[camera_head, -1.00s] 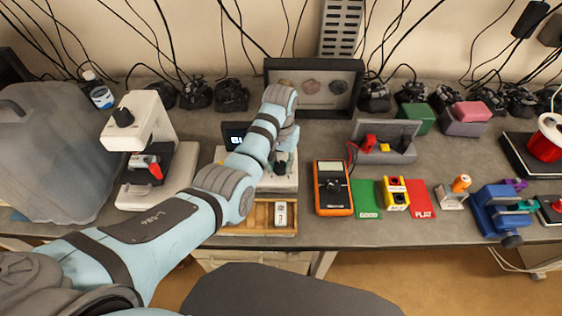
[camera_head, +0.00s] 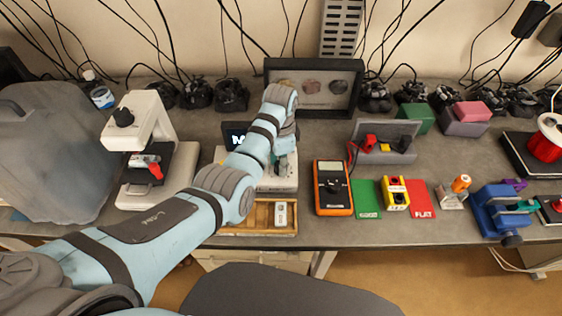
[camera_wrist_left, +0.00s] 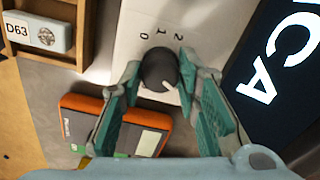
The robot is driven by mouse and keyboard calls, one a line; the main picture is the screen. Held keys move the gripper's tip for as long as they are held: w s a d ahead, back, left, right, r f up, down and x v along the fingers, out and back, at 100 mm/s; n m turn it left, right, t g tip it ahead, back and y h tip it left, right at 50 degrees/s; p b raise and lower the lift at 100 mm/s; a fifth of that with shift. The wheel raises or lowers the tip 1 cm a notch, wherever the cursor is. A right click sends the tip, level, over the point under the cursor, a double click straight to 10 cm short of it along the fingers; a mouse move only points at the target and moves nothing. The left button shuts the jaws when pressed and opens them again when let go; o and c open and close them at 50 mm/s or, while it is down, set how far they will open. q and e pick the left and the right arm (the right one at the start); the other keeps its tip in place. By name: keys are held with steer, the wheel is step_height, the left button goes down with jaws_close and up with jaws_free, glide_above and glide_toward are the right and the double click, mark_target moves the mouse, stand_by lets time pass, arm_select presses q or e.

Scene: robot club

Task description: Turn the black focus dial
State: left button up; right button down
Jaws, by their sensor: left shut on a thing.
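The black dial (camera_wrist_left: 157,66) shows in the left wrist view on a white panel (camera_wrist_left: 127,48) with the numbers 0, 1 and 2 around it. A white mark on the dial points to the lower right of that view. My left gripper (camera_wrist_left: 160,77) is shut on the dial, one teal finger on each side. In the head view the white device (camera_head: 282,185) sits under my left gripper (camera_head: 284,164), and my arm hides most of it and the dial. A dark screen (camera_wrist_left: 275,75) with white letters stands beside the panel. My right gripper is out of view.
A wooden tray (camera_head: 258,231) lies in front of the device. An orange multimeter (camera_head: 345,210) stands close on its right. A white microscope-like unit (camera_head: 140,122) with its own black knob (camera_head: 123,117) is at the left. A framed display (camera_head: 352,107) stands behind.

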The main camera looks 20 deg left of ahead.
arm_select(q)
steer(key=shift+s+f+m, duration=0.15)
steer(key=shift+m, duration=1.35)
steer(key=o, duration=1.2)
steer(key=shift+c, duration=0.2)
steer(key=shift+w+r, duration=0.2)
steer(key=shift+r, duration=0.1)
step_height(320, 180, up, 7)
